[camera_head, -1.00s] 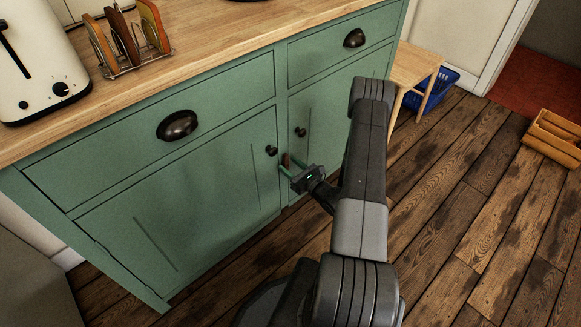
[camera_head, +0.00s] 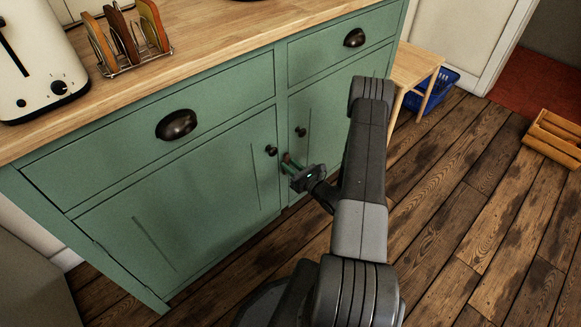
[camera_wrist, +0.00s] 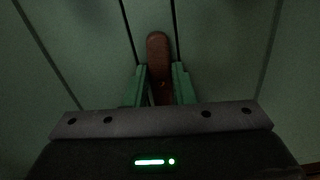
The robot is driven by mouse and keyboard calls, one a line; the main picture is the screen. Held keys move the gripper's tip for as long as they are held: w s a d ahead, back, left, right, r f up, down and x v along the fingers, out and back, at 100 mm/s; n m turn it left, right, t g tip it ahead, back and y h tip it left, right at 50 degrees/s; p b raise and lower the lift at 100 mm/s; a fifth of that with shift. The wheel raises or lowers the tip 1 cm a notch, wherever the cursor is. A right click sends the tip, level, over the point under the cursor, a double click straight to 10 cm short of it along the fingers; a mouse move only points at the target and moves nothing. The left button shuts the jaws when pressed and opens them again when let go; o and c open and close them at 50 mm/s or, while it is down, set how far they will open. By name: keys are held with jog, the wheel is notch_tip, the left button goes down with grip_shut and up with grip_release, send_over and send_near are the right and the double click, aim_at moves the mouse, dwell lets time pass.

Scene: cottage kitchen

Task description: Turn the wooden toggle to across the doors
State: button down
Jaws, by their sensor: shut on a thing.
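The wooden toggle (camera_wrist: 158,55) is a reddish-brown, rounded bar at the seam between the two green cabinet doors. In the wrist view it stands upright, along the seam rather than across it. My gripper (camera_wrist: 160,85) is shut on the toggle, with one green finger on each side of its lower part. In the head view my gripper (camera_head: 287,164) is at the middle of the cabinet front, and only a small part of the toggle shows between the fingers. The left door (camera_head: 190,200) and the right door (camera_head: 325,115) both look closed.
Dark round knobs sit on the left door (camera_head: 271,151) and right door (camera_head: 300,132), just above my gripper. Drawers with cup pulls (camera_head: 176,124) are higher up. A toaster (camera_head: 40,60) and toast rack (camera_head: 130,45) stand on the worktop. A wooden stool (camera_head: 418,70) is beyond the cabinet.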

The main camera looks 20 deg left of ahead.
jog(key=m+b, duration=0.2)
jog(key=m, duration=0.2)
jog(key=shift+w+f, duration=0.15)
jog(key=shift+w+d+f+m+b, duration=0.1)
jog(key=shift+m+b, duration=0.25)
jog(key=shift+m, duration=1.8)
jog(key=shift+w+f+m+b, duration=0.15)
jog(key=shift+m+b, duration=0.15)
jog(key=shift+m, duration=1.9)
jog(key=shift+w+d+f+m+b, duration=0.1)
jog(key=shift+m+b, duration=0.25)
jog(key=shift+m, duration=1.8)
jog(key=c, duration=1.2)
grip_release()
jog(key=shift+c, duration=0.2)
